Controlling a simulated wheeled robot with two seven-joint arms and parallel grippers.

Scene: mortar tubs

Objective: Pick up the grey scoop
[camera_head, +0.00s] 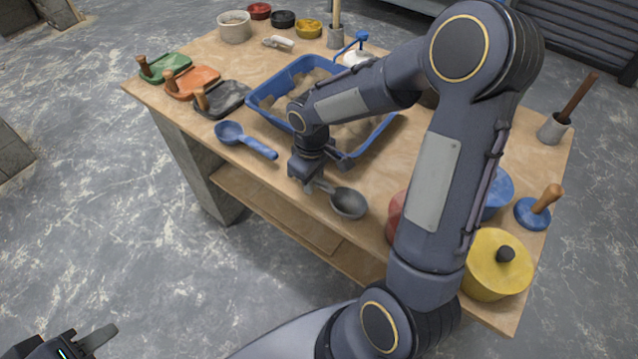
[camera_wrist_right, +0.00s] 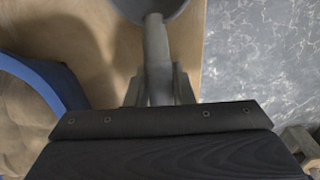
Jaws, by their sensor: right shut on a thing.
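The grey scoop (camera_head: 349,203) lies near the front edge of the wooden table, its bowl to the right of my right gripper (camera_head: 312,187). My right gripper is shut on the scoop's handle. In the right wrist view the handle (camera_wrist_right: 157,50) runs between the two fingers (camera_wrist_right: 159,88), with part of the bowl at the top edge. I cannot tell whether the scoop touches the tabletop. My left gripper (camera_head: 92,345) is at the bottom left of the head view, away from the table; its fingers are only partly in view.
A blue tub (camera_head: 258,110) of sandy material stands behind my right gripper. A blue scoop (camera_head: 246,139) lies to the left. Green, orange and black floats with wooden handles line the left side. A yellow lidded pot (camera_head: 497,265) stands at the right corner. My right arm hides part of the table.

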